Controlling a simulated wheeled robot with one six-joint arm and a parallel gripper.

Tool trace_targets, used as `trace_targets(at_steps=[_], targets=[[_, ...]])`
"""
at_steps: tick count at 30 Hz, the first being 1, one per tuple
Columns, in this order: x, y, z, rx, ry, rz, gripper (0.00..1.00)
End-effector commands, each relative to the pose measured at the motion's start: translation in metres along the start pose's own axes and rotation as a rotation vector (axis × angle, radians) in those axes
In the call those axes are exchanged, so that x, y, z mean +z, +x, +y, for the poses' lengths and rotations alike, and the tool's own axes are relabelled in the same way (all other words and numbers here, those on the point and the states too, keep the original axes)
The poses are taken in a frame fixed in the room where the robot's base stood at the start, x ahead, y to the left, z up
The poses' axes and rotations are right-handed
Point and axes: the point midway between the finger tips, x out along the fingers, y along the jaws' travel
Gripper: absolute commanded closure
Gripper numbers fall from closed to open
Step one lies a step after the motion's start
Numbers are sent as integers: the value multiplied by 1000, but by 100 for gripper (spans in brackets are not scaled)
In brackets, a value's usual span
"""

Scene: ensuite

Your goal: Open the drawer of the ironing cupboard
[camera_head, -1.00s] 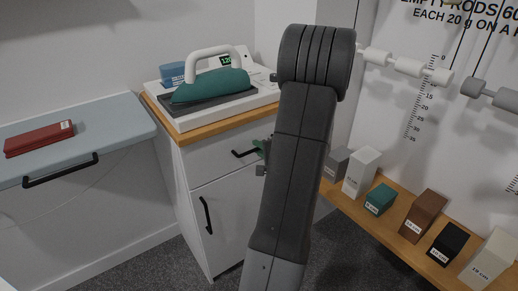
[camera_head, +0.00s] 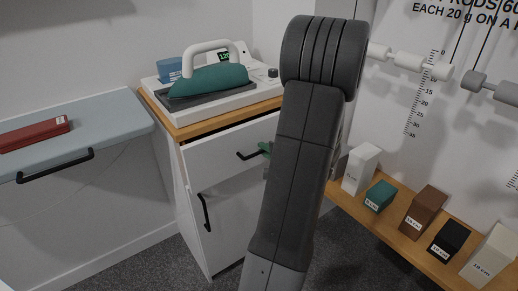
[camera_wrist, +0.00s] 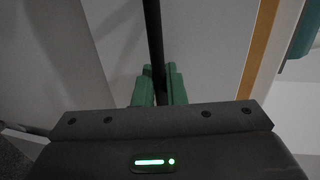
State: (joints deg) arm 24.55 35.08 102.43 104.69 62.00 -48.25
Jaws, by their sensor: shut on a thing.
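The ironing cupboard (camera_head: 225,220) is white with a wooden top. Its drawer (camera_head: 215,160) is at the top and stands out a little from the body, with a gap showing under the wooden top. The black drawer handle (camera_head: 247,156) is a bar. My gripper (camera_wrist: 159,88) has green fingers that lie on either side of the black handle bar (camera_wrist: 153,40) in the wrist view and are shut on it. In the head view my arm hides most of the gripper and the drawer's right part. A door with a black handle (camera_head: 204,212) is below the drawer, shut.
A green iron (camera_head: 208,82) on a white base stands on the cupboard top. A pale blue board (camera_head: 110,115) with a black handle and a red block (camera_head: 35,134) is at left. A wooden shelf (camera_head: 400,235) with several blocks is at right.

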Motion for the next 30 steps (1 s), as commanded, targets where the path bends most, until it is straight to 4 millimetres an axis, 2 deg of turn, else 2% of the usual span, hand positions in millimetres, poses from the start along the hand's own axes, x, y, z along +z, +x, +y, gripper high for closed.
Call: trace_targets(at_steps=[1, 12, 18, 24, 30], targets=[[-1, -12, 7, 0, -1, 5, 100], [-1, -109, 26, 0, 1, 7, 100], [0, -153, 34, 1, 2, 5, 100], [0, -183, 38, 1, 3, 3, 100], [0, -197, 41, 1, 2, 0, 100]])
